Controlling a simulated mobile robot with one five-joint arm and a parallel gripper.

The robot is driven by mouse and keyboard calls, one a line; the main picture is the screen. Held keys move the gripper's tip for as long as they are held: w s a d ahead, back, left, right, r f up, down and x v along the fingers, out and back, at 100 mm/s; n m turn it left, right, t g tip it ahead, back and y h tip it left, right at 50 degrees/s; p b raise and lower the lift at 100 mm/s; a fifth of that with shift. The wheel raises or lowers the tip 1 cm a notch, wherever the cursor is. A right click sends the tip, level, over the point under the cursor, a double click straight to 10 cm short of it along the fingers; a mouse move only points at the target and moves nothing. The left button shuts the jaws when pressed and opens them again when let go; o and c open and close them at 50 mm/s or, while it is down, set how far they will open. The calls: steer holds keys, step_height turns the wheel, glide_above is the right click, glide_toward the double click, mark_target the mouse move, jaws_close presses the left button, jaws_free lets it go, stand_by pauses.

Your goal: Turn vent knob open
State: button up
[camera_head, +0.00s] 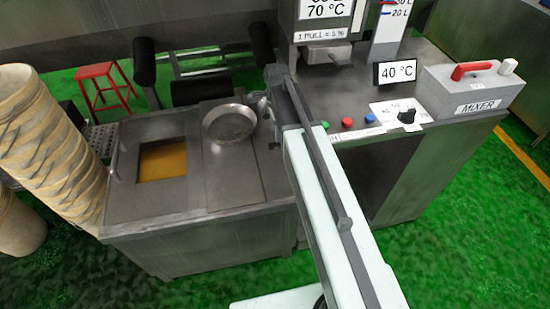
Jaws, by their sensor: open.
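A black knob (407,116) stands on a white dial plate with printed numbers, on the counter at the right. I cannot tell whether it is the vent knob; no label reading vent is legible. My arm reaches from the bottom of the view up to the middle. My gripper (262,104) is at its far end, open, small and partly hidden by the arm. It is near the right rim of a round metal pan or lid (229,123), well left of the black knob. I cannot tell whether it touches anything.
Red (347,122) and blue (369,118) buttons sit left of the dial. A box labelled MIXER (473,90) with a red lever (471,70) stands right. A 40 °C display (394,72) stands behind. Stacked tan buckets (45,130) stand left. Green floor is open in front.

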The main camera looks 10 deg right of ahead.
mark_target(276, 145)
steer(key=shift+w+f+m, duration=0.2)
steer(key=shift+f+m, duration=0.05)
steer(key=shift+m, duration=0.05)
step_height(276, 145, down, 8)
steer(key=b, duration=0.7)
steer(key=shift+b, duration=0.35)
steer(key=shift+r, duration=0.15)
steer(key=shift+c, duration=0.3)
